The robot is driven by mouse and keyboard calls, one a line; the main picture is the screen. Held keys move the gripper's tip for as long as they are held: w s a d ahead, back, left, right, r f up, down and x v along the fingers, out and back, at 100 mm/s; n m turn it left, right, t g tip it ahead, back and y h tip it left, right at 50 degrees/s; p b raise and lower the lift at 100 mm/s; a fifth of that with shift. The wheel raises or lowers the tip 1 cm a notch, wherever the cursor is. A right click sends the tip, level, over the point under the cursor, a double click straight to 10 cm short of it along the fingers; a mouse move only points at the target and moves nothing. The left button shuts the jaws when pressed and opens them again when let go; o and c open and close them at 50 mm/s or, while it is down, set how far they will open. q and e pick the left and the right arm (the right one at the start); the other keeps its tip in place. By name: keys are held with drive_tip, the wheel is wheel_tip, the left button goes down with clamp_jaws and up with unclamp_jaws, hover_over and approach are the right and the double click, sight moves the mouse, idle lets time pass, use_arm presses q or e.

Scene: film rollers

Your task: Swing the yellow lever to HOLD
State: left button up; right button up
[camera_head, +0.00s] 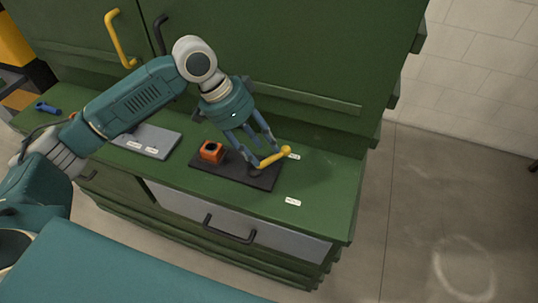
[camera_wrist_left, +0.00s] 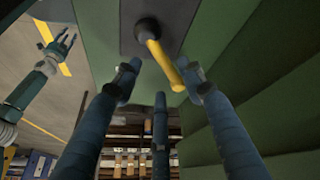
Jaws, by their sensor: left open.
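The yellow lever (camera_head: 273,158) sits at the right end of a dark plate (camera_head: 220,174) on the green bench. Its round knob end points right and slightly back, by a small white label. My left gripper (camera_head: 263,155) is open, fingers down at the lever; contact cannot be told. In the left wrist view the lever (camera_wrist_left: 166,64) runs from its dark pivot into the space between the spread fingers (camera_wrist_left: 160,78). A second white label (camera_head: 292,201) lies nearer the front edge. The label writing is too small to read. My right gripper (camera_wrist_left: 57,47) shows small, its fingers spread and empty.
An orange block (camera_head: 211,152) with a dark top stands on the plate's left part. A grey panel (camera_head: 152,140) with white labels lies further left, and a blue item (camera_head: 46,107) at the far left. Green cabinet doors (camera_head: 290,45) rise behind the bench.

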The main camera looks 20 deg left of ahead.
sight(270, 160)
use_arm(q)
drive_tip(key=x, duration=0.3)
drive_tip(key=shift+w+f, duration=0.15)
drive_tip(key=shift+x, duration=0.9)
drive_tip(key=c, duration=0.8)
clamp_jaws()
use_arm(e)
drive_tip(key=shift+w+a+r, duration=0.1)
drive_tip(key=shift+w+r, duration=0.05)
drive_tip(key=shift+w, duration=0.45)
drive_tip(key=shift+w+a+r, duration=0.1)
drive_tip(key=shift+w, duration=0.45)
